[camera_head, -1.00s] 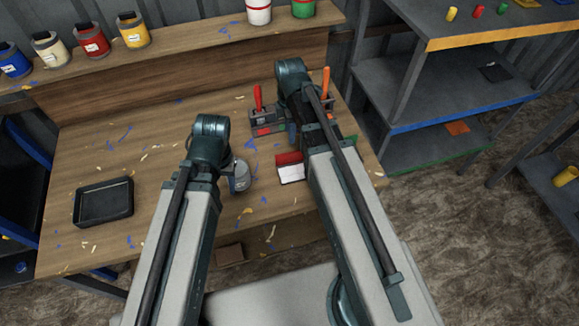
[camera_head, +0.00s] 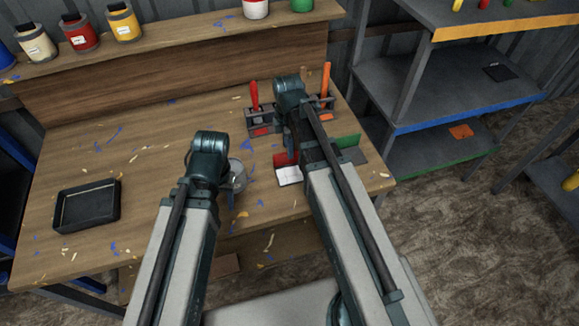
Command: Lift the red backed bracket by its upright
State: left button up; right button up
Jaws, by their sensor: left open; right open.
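The red backed bracket (camera_head: 279,160) stands on the workbench just left of my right forearm, with a red upright at the back and a pale base in front. My arm covers its right side. My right gripper (camera_head: 292,154) is open and mostly hidden by its own arm. It appears close to the right end of the red upright; I cannot tell whether it touches. My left gripper (camera_head: 237,178) is open, partly hidden by its arm, over the bench to the left of the bracket.
A green backed bracket (camera_head: 348,141) stands right of my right arm. A tool rack (camera_head: 262,124) with red and orange handles is behind. A black tray (camera_head: 87,206) lies at left. Paint pots line the back ledge. Shelves (camera_head: 440,100) stand at right. The bench's left middle has only scraps.

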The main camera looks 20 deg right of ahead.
aim_at(288, 163)
pick_arm(q)
notch_tip(288, 163, down, 5)
jog(key=b, duration=0.5)
jog(key=shift+f, duration=0.1)
pick_arm(e)
notch_tip(288, 163, down, 5)
jog(key=shift+w+f, duration=0.15)
jog(key=shift+c, duration=0.3)
grip_shut()
dwell(0.5)
